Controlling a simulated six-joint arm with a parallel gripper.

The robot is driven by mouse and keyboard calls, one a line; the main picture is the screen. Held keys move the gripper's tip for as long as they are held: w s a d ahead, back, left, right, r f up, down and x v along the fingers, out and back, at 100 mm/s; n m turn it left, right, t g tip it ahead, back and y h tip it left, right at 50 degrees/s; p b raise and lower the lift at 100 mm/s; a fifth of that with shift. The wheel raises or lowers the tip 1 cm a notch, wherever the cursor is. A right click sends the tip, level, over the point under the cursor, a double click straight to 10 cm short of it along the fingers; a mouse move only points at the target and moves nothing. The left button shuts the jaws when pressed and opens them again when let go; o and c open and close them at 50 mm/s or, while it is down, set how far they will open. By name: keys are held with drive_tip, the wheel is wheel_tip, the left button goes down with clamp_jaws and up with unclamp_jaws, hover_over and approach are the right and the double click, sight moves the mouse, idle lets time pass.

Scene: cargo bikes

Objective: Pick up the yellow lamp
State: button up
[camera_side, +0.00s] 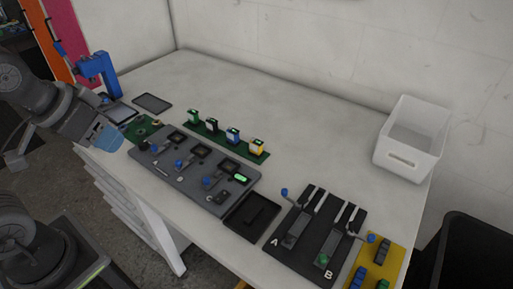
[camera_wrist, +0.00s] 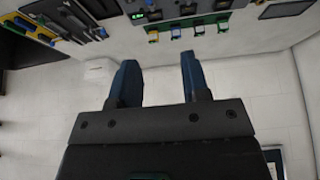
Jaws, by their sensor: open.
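In the wrist view the yellow lamp (camera_wrist: 152,34) is small, at the left end of the row near the top. My gripper (camera_side: 108,138) is at the left of the side view, by the table's left edge, well apart from the lamp. In the wrist view its blue fingers (camera_wrist: 158,76) are apart with nothing between them.
A grey panel (camera_side: 195,170) with small screens and blue knobs lies in front of the lamp strip. A black tray (camera_side: 251,215), a black board (camera_side: 315,226) and a yellow board (camera_side: 374,262) lie to the right. A white bin (camera_side: 412,137) stands at the back right. The table behind the lamps is clear.

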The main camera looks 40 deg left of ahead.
drive_tip(key=shift+o, duration=1.2)
drive_tip(key=w+d+r+m+g, duration=0.15)
drive_tip(key=w+r+m, duration=0.3)
drive_tip(key=w, duration=0.75)
drive_tip(key=m+g, duration=0.4)
drive_tip(key=m, duration=0.9)
hover_over(256, 141)
wheel_tip(256, 141, down, 17)
drive_tip(key=shift+m, duration=0.25)
drive_tip(key=f, duration=0.8)
drive_tip(key=shift+w+d+f, duration=0.1)
drive_tip(key=shift+w+d, duration=0.1)
drive_tip(key=shift+w, duration=0.15)
drive_tip(key=shift+s+a+f, duration=0.15)
drive_tip(key=shift+f, duration=1.25)
drive_tip(key=shift+s+a+f, duration=0.1)
drive_tip(key=shift+s+f, duration=0.05)
drive_tip(key=shift+f, duration=1.2)
